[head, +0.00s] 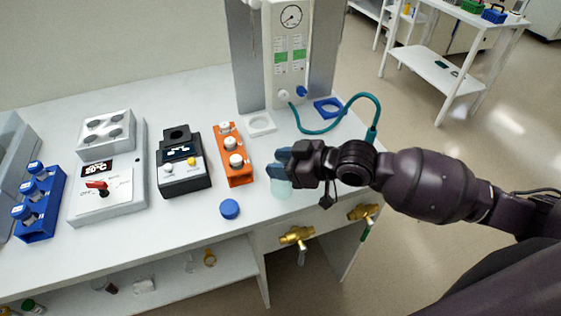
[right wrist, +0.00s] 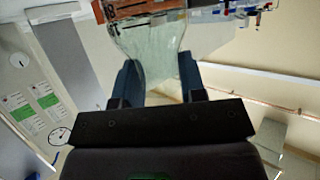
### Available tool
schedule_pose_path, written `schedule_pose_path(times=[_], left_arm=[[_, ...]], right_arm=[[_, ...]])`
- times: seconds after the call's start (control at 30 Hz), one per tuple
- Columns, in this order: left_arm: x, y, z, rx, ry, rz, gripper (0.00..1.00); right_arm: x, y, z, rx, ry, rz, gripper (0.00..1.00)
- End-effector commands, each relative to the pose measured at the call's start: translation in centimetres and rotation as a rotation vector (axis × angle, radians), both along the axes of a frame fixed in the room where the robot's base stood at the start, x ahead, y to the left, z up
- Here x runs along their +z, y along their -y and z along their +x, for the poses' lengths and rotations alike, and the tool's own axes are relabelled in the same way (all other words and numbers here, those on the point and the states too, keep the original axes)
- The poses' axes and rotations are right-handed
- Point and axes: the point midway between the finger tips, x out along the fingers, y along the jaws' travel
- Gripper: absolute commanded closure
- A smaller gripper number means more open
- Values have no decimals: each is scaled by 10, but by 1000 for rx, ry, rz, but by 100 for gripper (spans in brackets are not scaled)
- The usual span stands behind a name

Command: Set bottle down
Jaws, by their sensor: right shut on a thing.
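My right gripper (head: 281,165) reaches over the white bench from the right in the head view. It is shut on a clear, pale greenish bottle (head: 281,188), which hangs below the fingers near the front edge of the bench. The fingers hide the upper part of the bottle in the head view; whether its base touches the bench I cannot tell. In the right wrist view the bottle (right wrist: 148,48) sits between the two blue fingers (right wrist: 160,85). A blue cap (head: 230,209) lies on the bench, left of the bottle. My left gripper is not in view.
An orange rack (head: 237,160) with white-capped vials stands left of the gripper. A dark device (head: 182,165), a grey heater unit (head: 105,190) and a blue rack (head: 38,208) are farther left. A teal hose (head: 345,105) curves behind. Brass valves (head: 297,236) protrude below the bench's front edge.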

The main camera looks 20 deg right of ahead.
Motion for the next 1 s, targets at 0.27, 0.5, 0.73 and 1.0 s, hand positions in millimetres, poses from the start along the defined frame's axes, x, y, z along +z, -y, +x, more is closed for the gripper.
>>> schedule_pose_path(times=[0.27,0.5,0.73,1.0], left_arm=[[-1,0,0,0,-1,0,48],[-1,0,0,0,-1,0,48],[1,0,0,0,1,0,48],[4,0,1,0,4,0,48]], right_arm=[[-2,0,0,0,-1,-1,37],[-2,0,0,0,-1,-1,37],[5,10,-7,-1,-2,-3,37],[21,39,-32,0,-1,-4,37]])
